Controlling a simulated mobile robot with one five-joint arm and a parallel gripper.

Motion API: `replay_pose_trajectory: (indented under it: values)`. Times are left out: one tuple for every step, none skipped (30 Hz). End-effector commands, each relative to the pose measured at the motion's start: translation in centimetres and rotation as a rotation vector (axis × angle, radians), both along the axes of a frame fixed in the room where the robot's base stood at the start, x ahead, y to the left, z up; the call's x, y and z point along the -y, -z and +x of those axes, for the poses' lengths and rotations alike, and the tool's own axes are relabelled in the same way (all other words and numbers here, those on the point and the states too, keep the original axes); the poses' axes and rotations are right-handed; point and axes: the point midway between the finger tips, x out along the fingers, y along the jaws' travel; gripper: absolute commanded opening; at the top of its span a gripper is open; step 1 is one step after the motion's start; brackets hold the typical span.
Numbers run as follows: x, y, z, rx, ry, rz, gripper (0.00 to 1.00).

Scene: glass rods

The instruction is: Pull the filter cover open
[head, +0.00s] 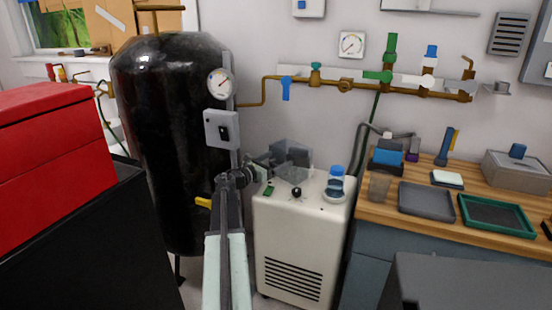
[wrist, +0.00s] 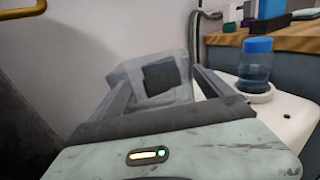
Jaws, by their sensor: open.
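The filter cover (head: 294,159) looks like a translucent grey box at the back of the white machine's top (head: 325,190). It appears tilted. In the wrist view, the cover (wrist: 135,80) is straight ahead, with a dark square patch on its face. My gripper (head: 268,162) is at the cover's left side in the head view. In the wrist view, my gripper (wrist: 163,76) is open, with one finger on each side of the cover. I cannot tell whether the fingers touch it. The cover's lower part is hidden behind my gripper.
A blue-capped bottle (head: 336,178) stands on the machine's right, also in the wrist view (wrist: 257,65). A black knob (head: 297,192) is at the front. A black tank (head: 170,140) stands left, and a wooden bench (head: 390,215) with trays is right.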

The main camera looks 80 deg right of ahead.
Motion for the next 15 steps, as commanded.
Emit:
replay_pose_trajectory:
  values:
    - [-2.1,-0.1,-0.5,0.000,-0.001,0.000,0.91]
    - [-2.9,-0.2,-0.7,0.000,-0.001,0.000,0.91]
    - [-4.0,-0.3,-0.9,0.000,-0.002,0.000,0.91]
    - [-4.9,-0.3,-1.1,0.000,-0.002,0.000,0.91]
    - [-5.7,-0.4,-1.3,0.000,-0.002,0.000,0.91]
    - [-6.8,-0.5,-1.5,0.000,-0.001,0.000,0.91]
    - [-7.6,-0.6,-1.7,0.000,-0.001,0.000,0.91]
    - [-8.3,-0.6,-1.9,0.000,-0.001,0.000,0.91]
    - [-9.2,-0.7,-2.0,0.000,0.000,0.000,0.91]
    - [-9.8,-0.8,-2.1,0.000,0.000,0.000,0.91]
    - [-10.4,-0.8,-2.2,0.000,-0.001,0.000,0.91]
    - [-11.0,-0.9,-2.4,0.000,-0.001,0.000,0.91]
    - [-11.4,-0.9,-2.4,0.000,-0.001,0.000,0.91]
    - [-11.8,-0.9,-2.5,0.000,-0.001,0.000,0.91]
    - [-12.2,-1.0,-2.5,0.000,-0.001,0.000,0.91]
